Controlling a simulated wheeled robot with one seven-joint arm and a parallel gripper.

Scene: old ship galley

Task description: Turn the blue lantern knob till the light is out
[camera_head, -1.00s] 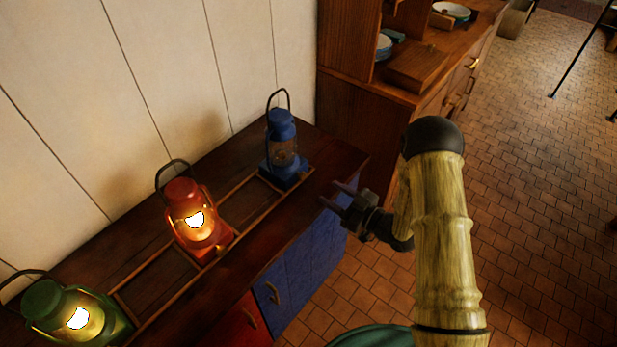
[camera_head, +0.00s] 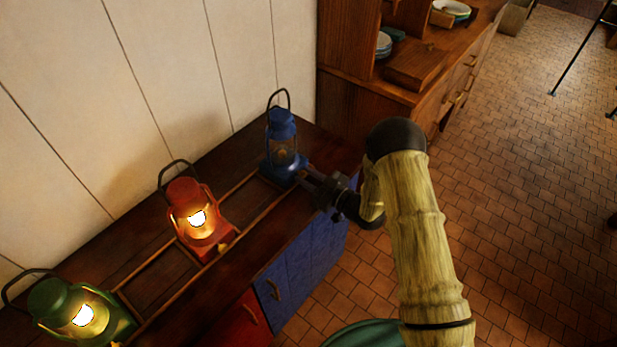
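The blue lantern (camera_head: 281,140) stands upright at the far end of the dark wooden counter, in a wooden frame. Its glass looks dark, with no bright flame like the other two lanterns. Its knob cannot be made out; the base's front right side is partly behind my gripper. My gripper (camera_head: 304,176) is at the lantern's base, its fingers pointing left toward it. Whether the fingers touch or close on the knob is too small and dark to tell.
A lit red lantern (camera_head: 193,216) and a lit green lantern (camera_head: 72,312) stand nearer along the counter. Blue cupboard doors (camera_head: 301,272) and a red one (camera_head: 240,322) are below. A wooden dresser (camera_head: 352,105) with plates stands behind. Tiled floor lies open at right.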

